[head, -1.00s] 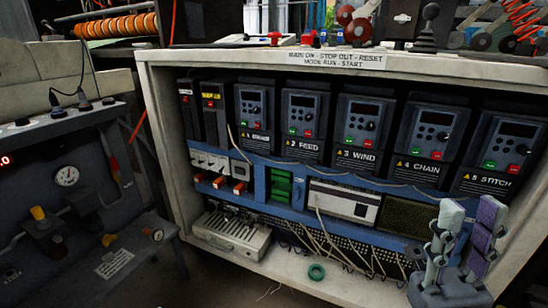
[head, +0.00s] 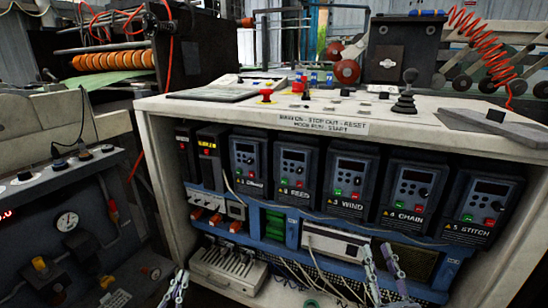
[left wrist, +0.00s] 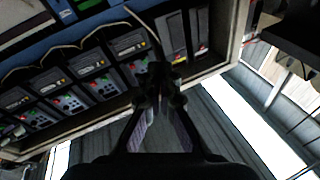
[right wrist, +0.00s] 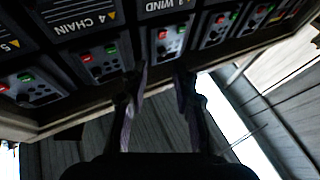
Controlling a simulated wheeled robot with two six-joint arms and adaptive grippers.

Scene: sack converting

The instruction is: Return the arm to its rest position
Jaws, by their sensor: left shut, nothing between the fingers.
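My left gripper (head: 178,276) shows at the bottom left of the head view, in front of the open control cabinet (head: 150,170). Its fingers meet with nothing between them in the left wrist view (left wrist: 160,80). My right gripper (head: 377,252) is at the lower right of the head view, in front of the cabinet's lower shelf. In the right wrist view (right wrist: 163,80) its two fingers stand apart with an empty gap. Both grippers point at the cabinet front. Most of both arms is out of the head view.
A row of several drive units, such as the one marked WIND (head: 349,180), fills the cabinet. A joystick (head: 405,92) and a red button (head: 266,96) sit on its top. A dark panel with a gauge (head: 66,221) stands at left. A green ring (head: 313,303) lies low down.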

